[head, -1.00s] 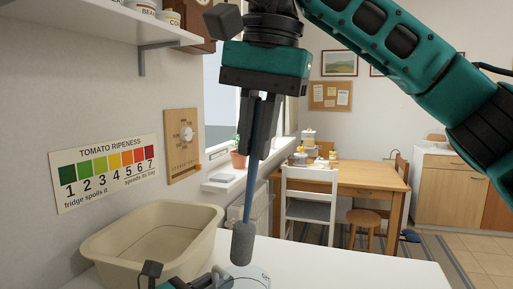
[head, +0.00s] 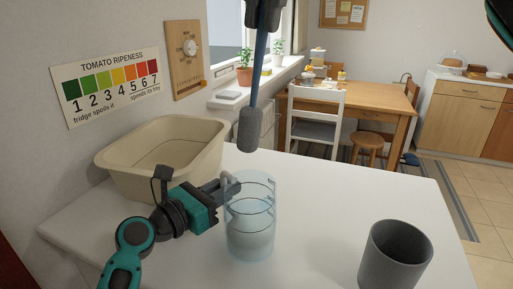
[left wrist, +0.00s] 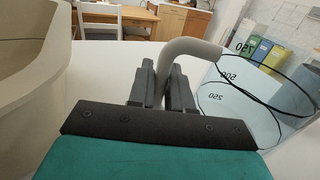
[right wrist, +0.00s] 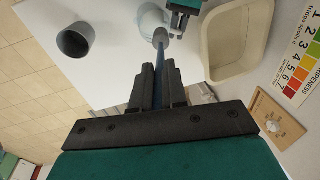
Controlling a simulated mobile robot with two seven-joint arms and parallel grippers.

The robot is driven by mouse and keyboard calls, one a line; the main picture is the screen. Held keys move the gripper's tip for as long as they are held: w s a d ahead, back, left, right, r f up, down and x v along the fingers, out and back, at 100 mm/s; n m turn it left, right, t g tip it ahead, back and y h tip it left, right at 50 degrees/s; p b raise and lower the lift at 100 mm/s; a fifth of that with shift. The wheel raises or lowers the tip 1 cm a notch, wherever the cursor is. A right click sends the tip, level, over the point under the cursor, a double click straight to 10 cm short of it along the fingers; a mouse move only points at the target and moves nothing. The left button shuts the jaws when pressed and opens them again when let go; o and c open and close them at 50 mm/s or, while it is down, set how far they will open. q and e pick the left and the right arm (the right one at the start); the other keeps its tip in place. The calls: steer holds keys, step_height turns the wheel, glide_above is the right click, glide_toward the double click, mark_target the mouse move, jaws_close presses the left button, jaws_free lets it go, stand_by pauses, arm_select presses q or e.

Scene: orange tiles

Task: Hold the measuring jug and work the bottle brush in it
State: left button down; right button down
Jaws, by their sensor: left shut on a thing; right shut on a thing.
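The clear measuring jug (head: 250,222) stands upright on the white worktop. My left gripper (head: 230,186) is shut on its grey handle, which also shows in the left wrist view (left wrist: 190,47). My right gripper (head: 264,18) is shut on the blue shaft of the bottle brush (head: 258,75), high above the jug. The brush hangs nearly upright with its grey head (head: 250,130) down, apart from and above the jug's rim in the head view. In the right wrist view the brush head (right wrist: 160,38) lines up with the jug (right wrist: 152,20).
A beige basin (head: 165,165) stands behind my left gripper, close to the wall. A grey cup (head: 395,255) stands on the worktop to the right of the jug. The worktop between jug and cup is clear.

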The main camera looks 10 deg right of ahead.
arm_select(q)
steer(key=c, duration=1)
jaws_free()
steer(key=shift+o, duration=0.2)
steer(key=shift+a, duration=0.1)
